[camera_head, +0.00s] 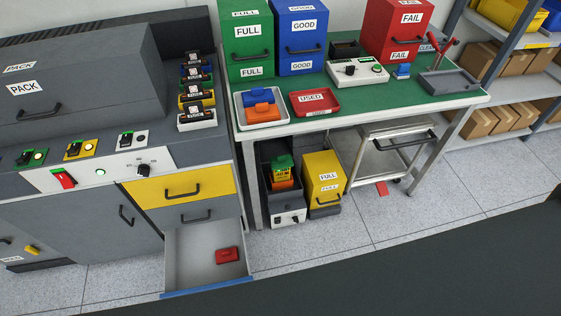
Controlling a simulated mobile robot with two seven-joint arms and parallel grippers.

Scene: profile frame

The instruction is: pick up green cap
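A green piece (283,162) sits on top of a yellow and orange stack in a dark open bin under the green-topped table. It is the most cap-like green thing in view, but I cannot tell for certain that it is the cap. Neither of my grippers is in view.
An open grey drawer (195,265) holds a red block (227,254) and juts into the floor space. A yellow FULL bin (323,178) stands beside the dark bin (287,207). A metal cart (385,155) stands under the table. Speckled floor (330,245) in front is clear.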

